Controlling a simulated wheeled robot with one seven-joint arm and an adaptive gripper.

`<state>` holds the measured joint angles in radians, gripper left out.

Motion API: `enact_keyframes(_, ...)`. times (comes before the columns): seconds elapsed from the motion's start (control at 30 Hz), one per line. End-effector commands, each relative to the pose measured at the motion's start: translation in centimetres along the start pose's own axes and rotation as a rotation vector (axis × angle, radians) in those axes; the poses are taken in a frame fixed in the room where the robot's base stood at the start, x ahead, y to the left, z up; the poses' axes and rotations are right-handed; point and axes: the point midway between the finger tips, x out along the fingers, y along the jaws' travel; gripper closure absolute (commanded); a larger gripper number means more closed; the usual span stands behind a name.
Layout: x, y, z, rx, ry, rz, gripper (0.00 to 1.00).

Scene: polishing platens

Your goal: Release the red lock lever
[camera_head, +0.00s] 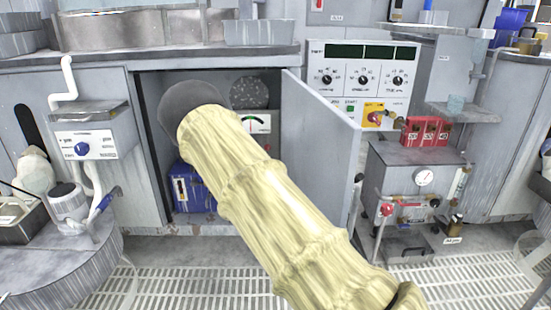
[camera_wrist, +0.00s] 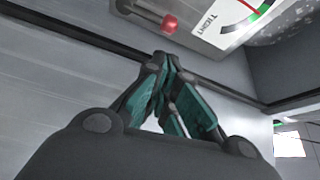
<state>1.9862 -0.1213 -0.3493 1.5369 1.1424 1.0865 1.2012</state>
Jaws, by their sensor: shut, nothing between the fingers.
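The red lock lever shows in the wrist view as a red knob (camera_wrist: 169,25) on a dark rod, beside a white gauge box (camera_wrist: 214,36) marked TIGHT. The gauge has a green and red scale. My gripper (camera_wrist: 163,60) is shut and empty, its fingertips just below the red knob in the picture. I cannot tell whether they touch the lever's rod. In the head view, the gauge box (camera_head: 258,124) stands inside the open cabinet, with a small red spot (camera_head: 267,148) below it. My sleeved arm reaches into the cabinet there and my gripper is hidden.
The open cabinet door (camera_head: 318,150) stands to the right of my arm. A blue container (camera_head: 190,188) sits low in the cabinet at left. A control panel (camera_head: 350,85) and a grey unit with a gauge (camera_head: 415,165) stand further right.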

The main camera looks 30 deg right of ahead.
Motion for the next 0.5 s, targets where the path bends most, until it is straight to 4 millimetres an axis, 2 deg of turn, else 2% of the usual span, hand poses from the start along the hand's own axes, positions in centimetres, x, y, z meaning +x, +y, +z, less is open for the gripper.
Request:
enact_keyframes(0.37,0.14,-0.12,-0.01,0.007,0.004,-0.003,1.0)
enact_keyframes(0.5,0.81,0.01,-0.03,0.007,0.004,-0.004,1.0)
